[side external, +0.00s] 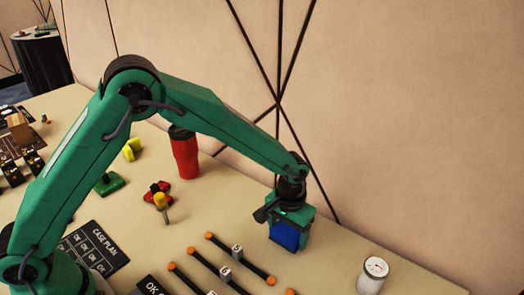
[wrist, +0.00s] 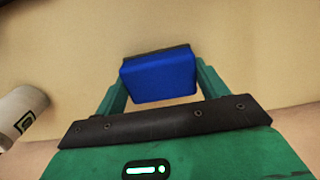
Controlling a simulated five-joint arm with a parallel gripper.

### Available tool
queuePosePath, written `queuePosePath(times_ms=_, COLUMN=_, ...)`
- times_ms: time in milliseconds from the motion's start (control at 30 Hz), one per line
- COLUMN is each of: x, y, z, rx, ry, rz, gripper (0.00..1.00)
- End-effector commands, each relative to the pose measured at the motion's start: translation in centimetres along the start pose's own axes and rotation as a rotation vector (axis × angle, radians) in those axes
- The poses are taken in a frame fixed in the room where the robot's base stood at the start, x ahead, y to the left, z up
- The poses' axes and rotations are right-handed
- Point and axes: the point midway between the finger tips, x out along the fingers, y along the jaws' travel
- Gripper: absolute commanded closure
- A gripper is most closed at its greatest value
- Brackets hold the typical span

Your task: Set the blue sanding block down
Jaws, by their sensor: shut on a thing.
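The blue sanding block (side external: 285,235) is between the fingers of my gripper (side external: 287,240) at the right of the table in the side external view. In the wrist view the block (wrist: 158,77) shows a blue face with a dark far edge, and a green finger of my gripper (wrist: 158,82) stands at each side of it. My gripper is shut on the block. The block is at or just above the tabletop; I cannot tell if it touches.
A white canister (side external: 372,276) stands to the right of the block. Dark rods with orange ends (side external: 240,258) lie to the left. A red tumbler (side external: 184,153), a yellow-handled tool (side external: 161,203) and a green item (side external: 109,184) are farther left. Bare tabletop (side external: 330,262) surrounds the block.

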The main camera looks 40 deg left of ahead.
Motion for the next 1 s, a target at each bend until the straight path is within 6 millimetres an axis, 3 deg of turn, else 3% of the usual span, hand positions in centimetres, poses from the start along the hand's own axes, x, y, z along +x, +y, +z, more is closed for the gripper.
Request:
queuePosePath(times_ms=100, x=0.3, y=0.0, z=0.0, rx=0.000, ry=-0.001, rz=0.000, gripper=0.50)
queuePosePath(times_ms=133, x=0.3, y=0.0, z=0.0, rx=0.000, ry=-0.001, rz=0.000, gripper=0.26)
queuePosePath(times_ms=233, x=0.3, y=0.0, z=0.0, rx=0.000, ry=-0.001, rz=0.000, gripper=0.06)
queuePosePath(times_ms=667, x=-0.1, y=0.0, z=0.0, rx=0.000, ry=0.001, rz=0.000, gripper=0.06)
queuePosePath(times_ms=1000, x=-3.6, y=0.1, z=-0.1, rx=0.000, ry=0.004, rz=0.002, gripper=0.06)
